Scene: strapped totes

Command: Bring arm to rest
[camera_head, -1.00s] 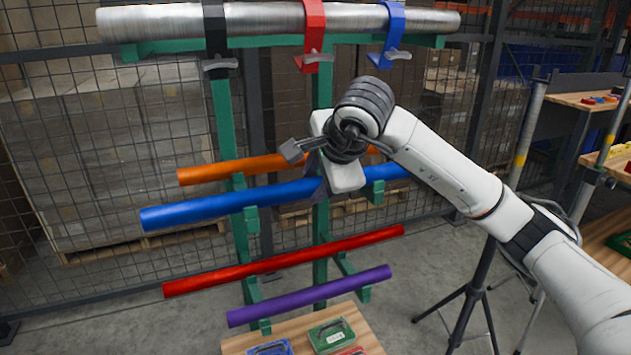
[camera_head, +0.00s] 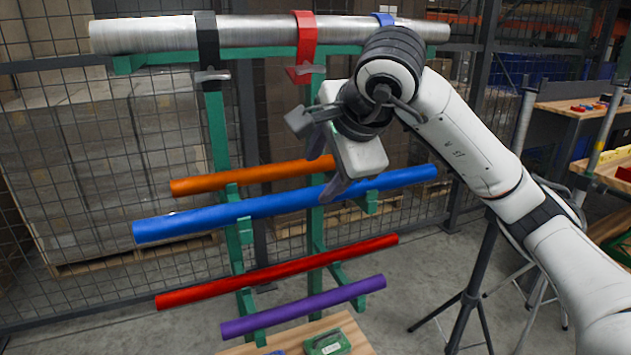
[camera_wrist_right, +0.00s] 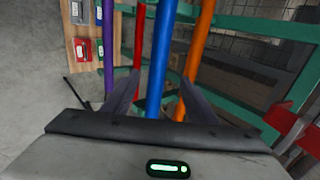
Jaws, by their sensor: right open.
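My right arm reaches in from the right in the head view. Its gripper (camera_head: 325,165) is open and empty, in front of the rack near the orange tube (camera_head: 250,177) and the blue tube (camera_head: 270,205). In the right wrist view the gripper's two dark fingers (camera_wrist_right: 158,100) stand apart. The blue tube (camera_wrist_right: 159,60) shows between them, with the orange tube (camera_wrist_right: 197,60) near the right finger. I cannot tell how far the fingers are from the tubes. My left gripper is not in view.
The green rack (camera_head: 218,135) also holds a red tube (camera_head: 275,272), a purple tube (camera_head: 300,306) and a silver pipe (camera_head: 150,35) with black, red and blue straps. A wooden table with a green case (camera_head: 327,343) is below. A tripod (camera_head: 465,300) stands right.

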